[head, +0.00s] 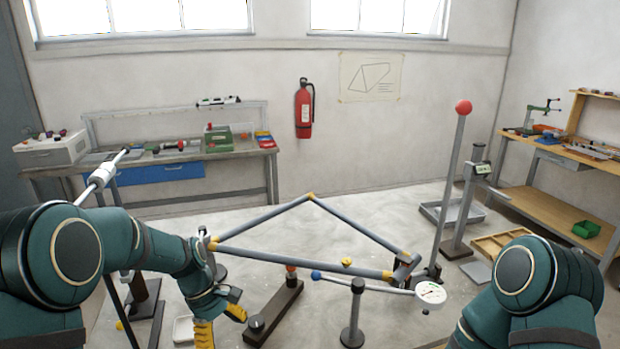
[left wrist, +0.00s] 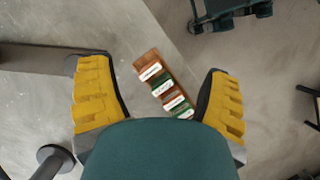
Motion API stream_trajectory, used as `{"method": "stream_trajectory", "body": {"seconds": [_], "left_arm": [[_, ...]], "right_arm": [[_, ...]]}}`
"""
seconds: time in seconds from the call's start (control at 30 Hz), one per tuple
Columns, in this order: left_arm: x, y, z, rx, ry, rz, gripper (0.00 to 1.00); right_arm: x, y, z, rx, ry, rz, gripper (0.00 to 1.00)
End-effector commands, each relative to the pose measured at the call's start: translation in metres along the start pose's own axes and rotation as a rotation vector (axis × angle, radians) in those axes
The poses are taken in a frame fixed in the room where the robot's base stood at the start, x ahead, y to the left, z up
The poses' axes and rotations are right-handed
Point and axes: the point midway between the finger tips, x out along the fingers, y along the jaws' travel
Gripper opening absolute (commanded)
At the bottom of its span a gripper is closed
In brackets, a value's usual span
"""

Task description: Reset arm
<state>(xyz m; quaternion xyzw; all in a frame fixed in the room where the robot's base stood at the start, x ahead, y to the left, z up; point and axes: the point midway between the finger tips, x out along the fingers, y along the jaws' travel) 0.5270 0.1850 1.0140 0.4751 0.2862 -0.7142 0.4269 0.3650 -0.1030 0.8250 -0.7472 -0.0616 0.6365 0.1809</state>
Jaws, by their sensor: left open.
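My left arm comes in from the left in the head view, bent down at the wrist. My left gripper (head: 220,322) has yellow fingers pointing down, open and empty, near the frame's left end. In the left wrist view the gripper (left wrist: 160,100) is spread wide, with nothing between the fingertips but floor and a wooden strip of labelled blocks (left wrist: 162,84) farther below. My right arm (head: 530,290) is folded at the lower right; its gripper is out of sight. The grey tube frame (head: 350,269) with yellow joints stands on the jig in front of me.
A dial gauge (head: 430,293) and a blue-tipped rod (head: 316,275) sit by the frame's lower tube. A red-balled post (head: 452,180) rises at right. Workbenches stand at the back left (head: 180,170) and right (head: 545,205). A wooden tray (head: 500,243) lies on the floor.

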Motion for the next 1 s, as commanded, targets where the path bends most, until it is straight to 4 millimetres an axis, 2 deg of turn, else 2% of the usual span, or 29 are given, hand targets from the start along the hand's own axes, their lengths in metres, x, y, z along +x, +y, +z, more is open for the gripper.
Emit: {"method": "stream_trajectory", "body": {"seconds": [0.33, 0.5, 0.6, 0.77, 1.0], "left_arm": [[0.122, -0.029, -0.006, 0.312, 0.099, 0.047, 0.78], [0.187, -0.058, 0.009, 0.549, 0.165, 0.088, 0.78], [0.216, -0.076, 0.024, 0.692, 0.206, 0.119, 0.78], [0.241, -0.098, 0.047, 0.867, 0.262, 0.168, 0.78], [0.249, -0.108, 0.062, 0.967, 0.304, 0.203, 0.78]], "right_arm": [[0.006, 0.002, 0.002, -0.002, -0.005, -0.001, 0.41], [0.009, 0.004, 0.005, -0.003, -0.009, -0.001, 0.41], [0.011, 0.004, 0.006, -0.003, -0.011, -0.001, 0.41], [0.014, 0.005, 0.007, -0.004, -0.014, -0.001, 0.41], [0.014, 0.005, 0.008, -0.004, -0.015, -0.002, 0.41]]}}
